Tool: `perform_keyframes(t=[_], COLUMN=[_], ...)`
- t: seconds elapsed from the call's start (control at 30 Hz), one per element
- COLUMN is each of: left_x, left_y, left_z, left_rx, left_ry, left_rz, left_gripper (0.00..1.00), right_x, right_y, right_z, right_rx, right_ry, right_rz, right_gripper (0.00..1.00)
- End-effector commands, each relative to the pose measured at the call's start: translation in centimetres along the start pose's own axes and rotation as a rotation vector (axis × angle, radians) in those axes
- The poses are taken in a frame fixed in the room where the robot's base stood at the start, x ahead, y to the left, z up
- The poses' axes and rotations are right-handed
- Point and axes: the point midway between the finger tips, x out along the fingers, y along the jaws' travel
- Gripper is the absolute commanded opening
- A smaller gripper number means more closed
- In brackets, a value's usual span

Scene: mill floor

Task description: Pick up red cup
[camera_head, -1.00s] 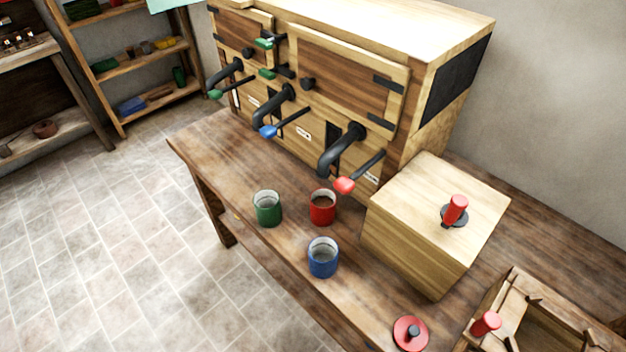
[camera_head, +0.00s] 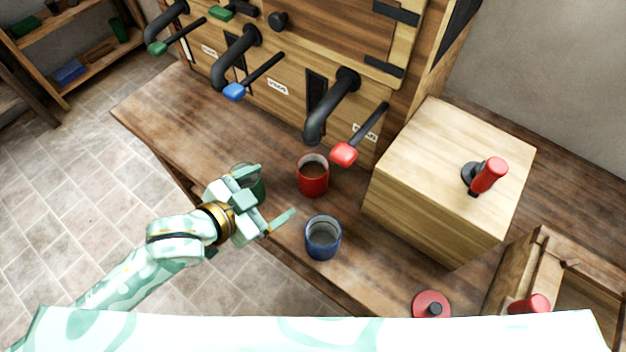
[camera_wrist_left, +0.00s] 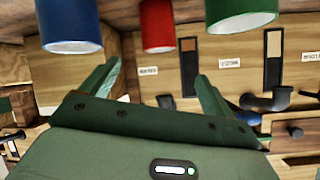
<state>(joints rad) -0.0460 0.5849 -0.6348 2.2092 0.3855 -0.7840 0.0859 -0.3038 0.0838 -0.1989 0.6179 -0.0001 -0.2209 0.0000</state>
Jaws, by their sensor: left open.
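The red cup (camera_head: 312,176) stands upright on the wooden bench below the red-tipped spout and has something brown inside. My left gripper (camera_head: 277,196) is open and empty, to the left of the red cup and apart from it. It partly hides the green cup (camera_head: 254,184). The blue cup (camera_head: 323,238) stands in front of the red one. In the left wrist view the red cup (camera_wrist_left: 157,25) shows at the top, between the blue cup (camera_wrist_left: 70,25) and the green cup (camera_wrist_left: 240,14), beyond the open fingers (camera_wrist_left: 150,80). My right gripper is not in view.
A wooden box with a red-handled crank (camera_head: 490,175) stands right of the cups. A red lid (camera_head: 431,304) lies near the bench's front edge. A wooden cabinet with black spouts (camera_head: 335,105) rises behind the cups. The bench's left part (camera_head: 165,110) is clear.

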Motion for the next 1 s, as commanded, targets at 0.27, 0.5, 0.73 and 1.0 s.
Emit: perform_keyframes(t=[0.27, 0.5, 0.73, 1.0], left_x=[0.9, 2.3, 7.9, 11.3], left_y=[-1.4, -2.9, -1.6, -1.0], left_z=[0.9, 1.6, 0.7, -0.1], left_rx=[-0.147, -0.233, -0.235, -0.231], left_ry=[0.131, 0.156, 0.156, 0.153], left_rz=[0.186, 0.208, 0.210, 0.208], left_gripper=[0.88, 0.88, 0.88, 0.88], right_x=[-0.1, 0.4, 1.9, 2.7], right_y=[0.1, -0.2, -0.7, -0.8], right_z=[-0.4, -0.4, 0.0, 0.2], right_rx=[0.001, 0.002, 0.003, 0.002], right_ry=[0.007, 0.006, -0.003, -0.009], right_rz=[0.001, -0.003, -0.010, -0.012], right_gripper=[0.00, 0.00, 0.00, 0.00])
